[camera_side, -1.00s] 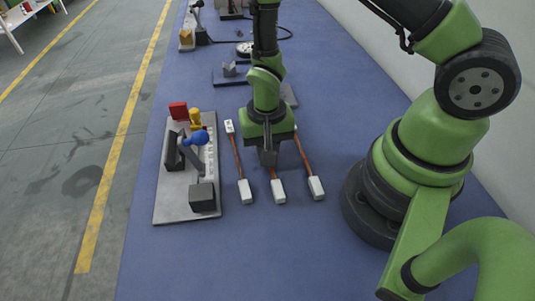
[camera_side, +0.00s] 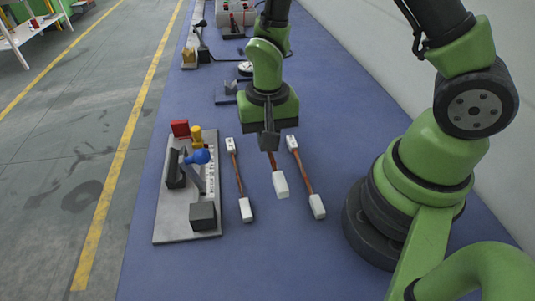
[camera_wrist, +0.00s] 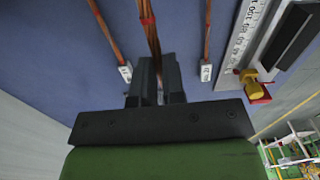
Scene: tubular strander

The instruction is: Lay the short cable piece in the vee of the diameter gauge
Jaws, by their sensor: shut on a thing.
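My gripper (camera_side: 269,145) is shut on the middle one of three copper-brown cable pieces with white end sleeves. The held cable piece (camera_side: 277,176) hangs slightly above the blue table, its near white end pointing toward the front; its far end is hidden behind my gripper. In the wrist view the held cable (camera_wrist: 150,32), with a red band, runs between the fingers (camera_wrist: 158,80). A small grey vee-shaped block (camera_side: 230,88) on a dark plate stands farther back, left of my gripper; it looks like the diameter gauge, and its vee is empty.
One cable piece (camera_side: 238,180) lies left of the held one and another (camera_side: 306,178) right of it. A grey board (camera_side: 187,228) with a scale, dark blocks and a blue-knobbed lever (camera_side: 200,157) stands at the left. The front table is clear. More equipment (camera_side: 232,18) stands at the back.

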